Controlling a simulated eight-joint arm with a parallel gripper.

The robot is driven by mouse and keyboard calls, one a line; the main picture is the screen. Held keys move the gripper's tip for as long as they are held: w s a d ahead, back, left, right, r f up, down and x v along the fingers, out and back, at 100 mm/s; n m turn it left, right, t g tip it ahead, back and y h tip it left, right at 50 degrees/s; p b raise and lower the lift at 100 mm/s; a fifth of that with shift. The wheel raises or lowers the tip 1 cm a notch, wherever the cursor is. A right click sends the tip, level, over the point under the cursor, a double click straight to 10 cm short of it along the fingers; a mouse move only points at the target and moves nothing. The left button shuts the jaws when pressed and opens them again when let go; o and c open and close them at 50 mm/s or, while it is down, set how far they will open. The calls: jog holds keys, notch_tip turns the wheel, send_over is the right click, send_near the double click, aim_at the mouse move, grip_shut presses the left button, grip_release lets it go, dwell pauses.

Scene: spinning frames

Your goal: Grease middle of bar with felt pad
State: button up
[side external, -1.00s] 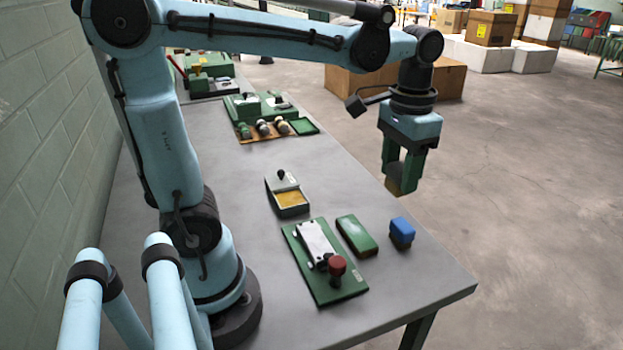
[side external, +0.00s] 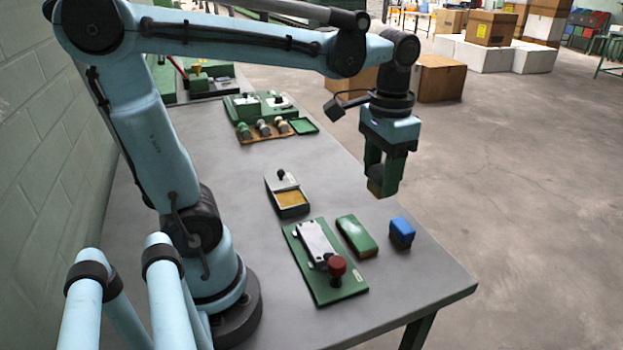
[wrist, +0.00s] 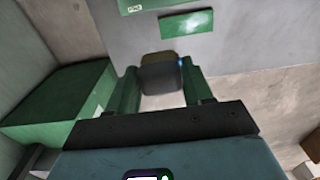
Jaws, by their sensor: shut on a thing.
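In the wrist view, the pad (wrist: 161,72) sits between the two green fingers (wrist: 160,88) and looks dark. A pale grey bar-like piece (side external: 313,240) lies on a green base plate (side external: 325,292) with a red knob (side external: 337,266), at the table's near end. I cannot be sure this is the bar. An open tray with yellow-orange grease (side external: 290,199) stands behind it. The pad is apart from both.
A green block (side external: 356,236) and a blue-topped block (side external: 401,232) stand right of the base plate. Farther back are a green fixture (side external: 257,104) and a brown rack of small round parts (side external: 264,131). The grey table (side external: 335,150) is clear between these groups.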

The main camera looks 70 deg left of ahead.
jog(key=s+a+f, duration=0.3)
jog(key=s+f, duration=0.2)
jog(key=s, duration=0.4)
jog(key=shift+s+f, duration=0.2)
jog(key=shift+f, duration=3.45)
jog(key=shift+a+f, duration=0.2)
jog(key=shift+a, duration=1.65)
jog(key=shift+c, duration=0.8)
jog(key=shift+a+f, duration=0.1)
jog(key=shift+a, duration=1.8)
jog(key=shift+d, duration=3.65)
notch_tip(320, 180, up, 2)
jog(key=shift+s+d+r, duration=0.1)
jog(key=shift+r, duration=0.1)
notch_tip(320, 180, up, 6)
jog(key=shift+f, duration=0.1)
jog(key=shift+f, duration=0.15)
